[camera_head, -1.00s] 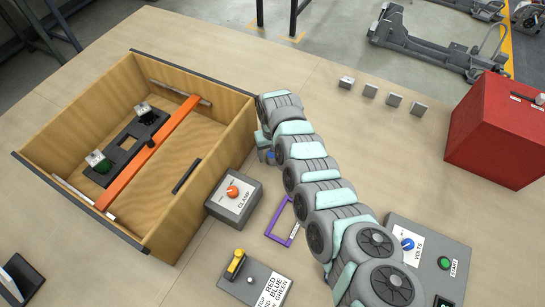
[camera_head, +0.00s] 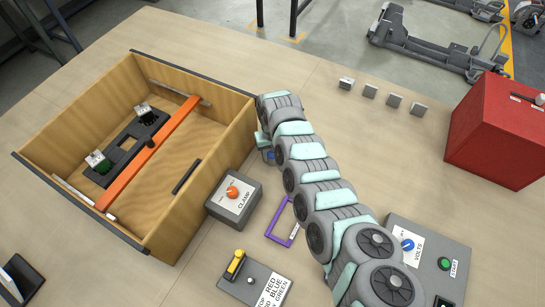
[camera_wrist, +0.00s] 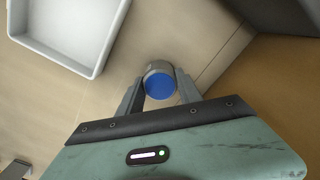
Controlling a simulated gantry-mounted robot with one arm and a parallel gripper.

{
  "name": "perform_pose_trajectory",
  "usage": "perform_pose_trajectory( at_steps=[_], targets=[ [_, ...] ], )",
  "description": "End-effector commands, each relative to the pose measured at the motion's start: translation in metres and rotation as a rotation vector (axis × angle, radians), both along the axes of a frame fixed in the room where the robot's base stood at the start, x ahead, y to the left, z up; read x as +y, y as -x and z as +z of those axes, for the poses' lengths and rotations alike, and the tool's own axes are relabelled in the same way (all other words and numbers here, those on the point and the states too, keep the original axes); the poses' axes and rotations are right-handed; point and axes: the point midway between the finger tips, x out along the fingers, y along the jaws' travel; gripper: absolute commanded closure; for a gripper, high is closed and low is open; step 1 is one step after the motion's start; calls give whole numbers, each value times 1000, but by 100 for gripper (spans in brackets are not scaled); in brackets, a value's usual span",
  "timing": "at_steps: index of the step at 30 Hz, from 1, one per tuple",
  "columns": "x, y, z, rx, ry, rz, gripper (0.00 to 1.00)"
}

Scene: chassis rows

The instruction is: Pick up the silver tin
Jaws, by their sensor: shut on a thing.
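The silver tin (camera_wrist: 161,80) shows in the wrist view as a short grey cylinder with a blue end facing the camera. My gripper (camera_wrist: 160,87) is shut on it, one finger on each side. The tin's lower part is hidden, and I cannot tell whether it touches the table. In the head view my gripper is mostly hidden behind my arm, beside the right wall of the wooden box.
The open wooden box (camera_head: 205,195) with an orange bar (camera_head: 165,130) stands left of my arm. A white tray (camera_wrist: 97,55) lies near the tin. A clamp control box (camera_head: 232,207), a purple frame (camera_head: 275,222) and a red case (camera_head: 500,130) stand on the table.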

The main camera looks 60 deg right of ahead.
Motion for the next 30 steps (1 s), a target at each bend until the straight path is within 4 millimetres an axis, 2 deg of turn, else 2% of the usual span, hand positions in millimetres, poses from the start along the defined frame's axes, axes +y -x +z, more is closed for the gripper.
perform_pose_trajectory(
  at_steps=[8, 14, 19, 30],
  targets=[
    [0, 0, 2, 0, 0, 0, 100],
    [0, -1, 13, -3, 2, 1, 100],
    [0, -2, 42, -5, 3, -1, 100],
    [0, -1, 126, -2, 2, 1, 100]
  ],
)
